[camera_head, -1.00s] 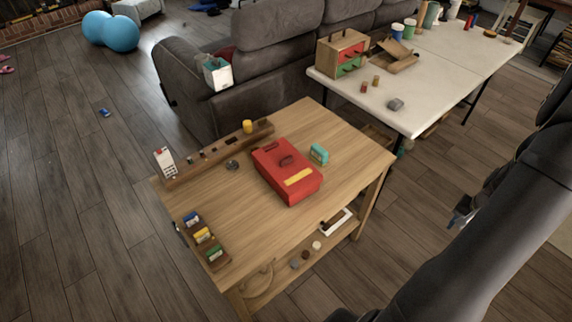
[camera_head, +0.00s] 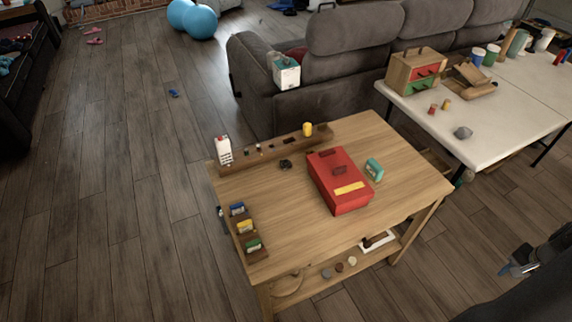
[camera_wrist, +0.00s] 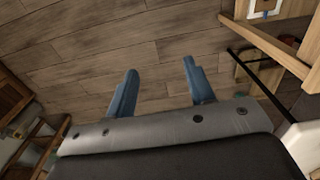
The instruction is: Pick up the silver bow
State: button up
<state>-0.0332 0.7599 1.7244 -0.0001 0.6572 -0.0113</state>
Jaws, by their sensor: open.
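A small dark grey, crumpled-looking thing (camera_head: 286,163) lies on the wooden table (camera_head: 290,220), left of the red box; it may be the silver bow, but it is too small to be sure. My gripper (camera_head: 510,266) is at the lower right of the head view, well to the right of the table and apart from everything on it. In the wrist view my gripper (camera_wrist: 160,72) has its two blue fingers spread, with only floor beyond and nothing between them.
A red box (camera_head: 338,182) and a teal item (camera_head: 374,170) stand on the table. A wooden ledge (camera_head: 275,150) runs along its back left edge. A rack of small coloured boxes (camera_head: 245,228) sits at the left. A white table (camera_head: 500,130) and grey sofa (camera_head: 350,70) stand behind.

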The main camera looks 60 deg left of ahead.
jog(key=shift+o, duration=0.4)
jog(key=o, duration=0.3)
